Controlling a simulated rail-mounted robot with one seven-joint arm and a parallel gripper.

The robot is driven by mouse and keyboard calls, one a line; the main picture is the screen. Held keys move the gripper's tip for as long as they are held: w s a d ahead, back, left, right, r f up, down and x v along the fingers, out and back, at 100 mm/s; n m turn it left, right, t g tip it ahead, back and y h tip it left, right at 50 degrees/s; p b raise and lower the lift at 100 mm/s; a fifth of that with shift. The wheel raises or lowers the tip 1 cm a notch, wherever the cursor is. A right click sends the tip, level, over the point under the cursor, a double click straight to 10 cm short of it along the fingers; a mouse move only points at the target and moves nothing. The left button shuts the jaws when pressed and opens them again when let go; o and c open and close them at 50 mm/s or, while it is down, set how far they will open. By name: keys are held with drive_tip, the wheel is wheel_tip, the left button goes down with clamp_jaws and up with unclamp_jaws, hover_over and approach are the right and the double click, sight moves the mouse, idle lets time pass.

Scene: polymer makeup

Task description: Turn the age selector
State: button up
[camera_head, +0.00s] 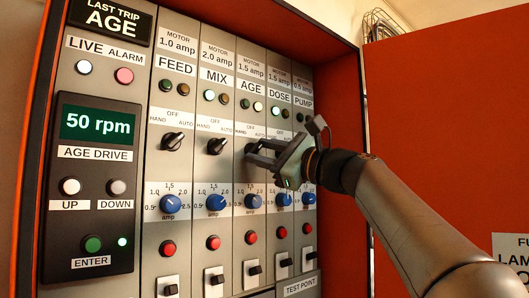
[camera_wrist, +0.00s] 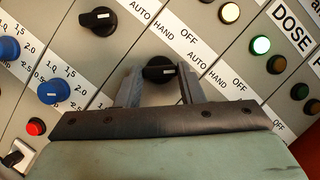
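The age selector (camera_head: 250,149) is a black rotary knob in the AGE column of the grey panel, below its HAND, OFF and AUTO marks. In the wrist view the knob (camera_wrist: 158,71) sits between the two fingers, its white mark at its right end. My gripper (camera_head: 253,152) is at the knob from the right, its fingers reaching toward the panel. In the wrist view my gripper (camera_wrist: 160,88) is open, with one finger on each side of the knob. I cannot tell whether either finger touches it. The fingers partly hide the knob in the head view.
The MIX selector (camera_head: 216,146) and FEED selector (camera_head: 173,141) are to the left. Blue amp dials (camera_head: 254,201) and red buttons (camera_head: 251,237) lie below. A display (camera_head: 98,124) reads 50 rpm. The red cabinet door (camera_head: 450,110) stands open at the right.

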drive_tip(key=shift+n, duration=0.3)
drive_tip(key=n, duration=0.1)
drive_tip(key=n+g+p, duration=0.1)
drive_tip(key=n, duration=0.1)
drive_tip(key=n+g+p, duration=0.1)
drive_tip(key=shift+w+d+r+n, duration=0.1)
drive_tip(key=shift+r+n, duration=0.15)
drive_tip(key=shift+n, duration=0.15)
drive_tip(key=shift+n+g+h+p, duration=0.65)
drive_tip(key=shift+n+h, duration=0.15)
drive_tip(key=shift+n, duration=1.2)
drive_tip(key=o, duration=1)
drive_tip(key=shift+d, duration=0.1)
